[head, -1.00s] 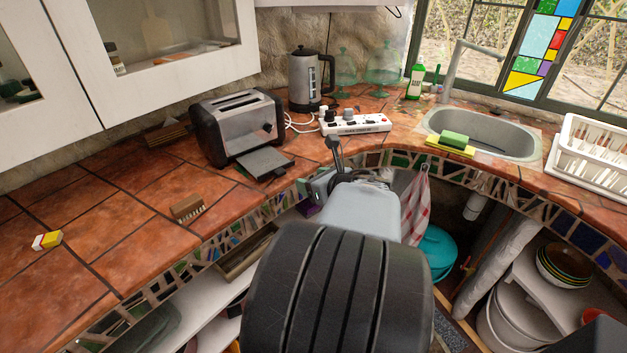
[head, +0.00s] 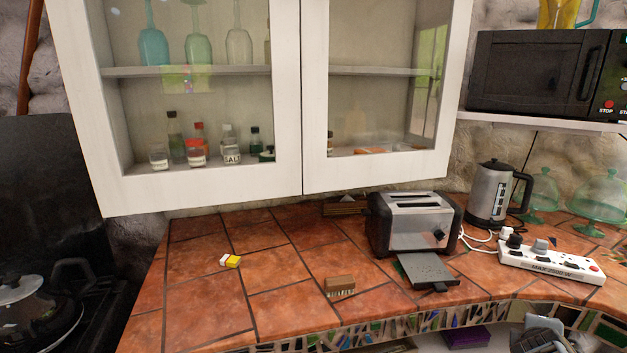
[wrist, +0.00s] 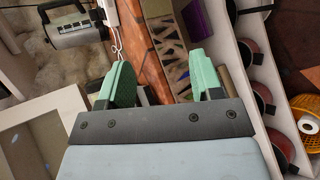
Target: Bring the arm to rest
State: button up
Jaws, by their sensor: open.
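My gripper (wrist: 162,80) shows in the wrist view with its two green fingers apart and nothing between them. Beyond the fingers are the tiled counter (wrist: 146,52) and its mosaic edge (wrist: 170,50). In the head view most of my arm is out of sight. A grey part at the bottom right, below the counter edge, looks like the end of my arm; its fingers cannot be made out there.
The counter (head: 190,300) holds a toaster (head: 412,225), kettle (head: 492,195), power strip (head: 550,262), small brush (head: 340,286) and yellow-white block (head: 231,261). A glass-fronted cabinet (head: 303,100) hangs above. A stove (head: 40,300) stands left. The wrist view shows shelves with pots (wrist: 264,98).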

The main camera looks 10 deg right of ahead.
jog(key=w+a+r+m+g+y+p, duration=0.1)
jog(key=a+m+y+p, duration=0.1)
jog(key=a, duration=0.9)
jog(key=a+r+m+g+y+p, duration=0.1)
jog(key=a+m+y, duration=0.3)
jog(key=a, duration=0.6)
jog(key=w+a+r+m+g+y+p, duration=0.1)
jog(key=a+r+m+y+p, duration=0.1)
jog(key=a, duration=0.9)
jog(key=shift+w+a+r+m+y+p, duration=0.25)
jog(key=shift+w+a+m+y+p, duration=0.1)
jog(key=shift+m+y+p, duration=0.55)
